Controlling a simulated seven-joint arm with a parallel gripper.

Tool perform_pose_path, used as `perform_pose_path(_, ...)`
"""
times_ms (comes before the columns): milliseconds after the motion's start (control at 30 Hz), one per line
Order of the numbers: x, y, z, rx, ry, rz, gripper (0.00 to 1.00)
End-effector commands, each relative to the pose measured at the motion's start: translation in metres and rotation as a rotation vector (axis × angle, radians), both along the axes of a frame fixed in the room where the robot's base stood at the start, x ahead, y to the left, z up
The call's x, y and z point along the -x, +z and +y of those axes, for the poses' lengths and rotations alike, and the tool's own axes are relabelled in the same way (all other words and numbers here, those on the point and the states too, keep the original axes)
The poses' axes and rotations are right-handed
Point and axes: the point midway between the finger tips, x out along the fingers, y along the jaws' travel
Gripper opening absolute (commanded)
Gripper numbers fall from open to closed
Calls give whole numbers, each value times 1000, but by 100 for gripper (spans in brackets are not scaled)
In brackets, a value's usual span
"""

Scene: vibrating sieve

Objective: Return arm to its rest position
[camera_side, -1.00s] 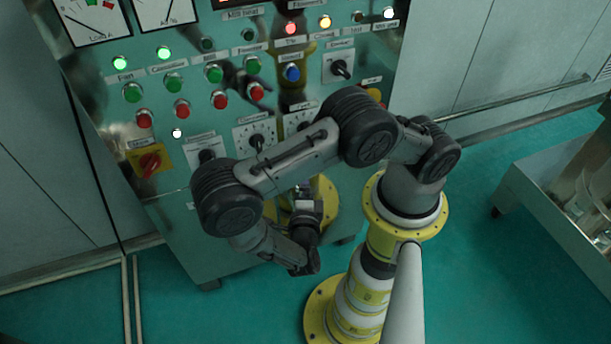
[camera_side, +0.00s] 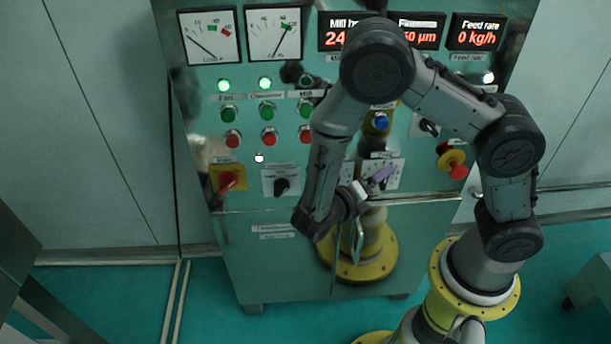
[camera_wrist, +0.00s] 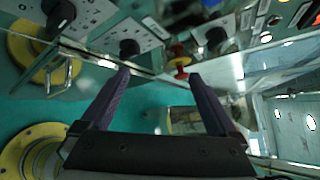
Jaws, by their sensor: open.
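My gripper (camera_side: 384,178) is in front of the lower part of the steel control cabinet, by the dials. Its two purple fingers are apart with nothing between them, as the wrist view shows (camera_wrist: 158,75). My arm is bent, with one joint high in front of the red displays. The gap between the fingers and the panel cannot be judged in the side view.
The control cabinet (camera_side: 290,225) carries meters, lamps, buttons and knobs. A red-and-yellow main switch (camera_side: 229,180) is at left, and a red emergency button (camera_side: 457,172) at right, also in the wrist view (camera_wrist: 179,65). Green floor (camera_side: 225,300) is open at lower left.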

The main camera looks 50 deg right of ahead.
Motion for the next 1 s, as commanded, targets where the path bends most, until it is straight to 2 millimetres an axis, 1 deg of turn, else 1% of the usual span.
perform_pose_path(33, 2, 16, -6, -55, -73, -84, 95)
perform_pose_path(200, 18, 58, -20, -224, -324, -368, 95)
perform_pose_path(367, 40, 92, -28, -381, -578, -660, 95)
perform_pose_path(533, 67, 121, -28, -551, -863, -988, 95)
perform_pose_path(667, 85, 141, -21, -691, -1095, -1245, 95)
perform_pose_path(800, 101, 158, -7, -837, -1345, -1488, 95)
perform_pose_path(967, 111, 174, 14, -1002, -1641, -1698, 95)
perform_pose_path(1000, 112, 176, 21, -1042, -1730, -1735, 95)
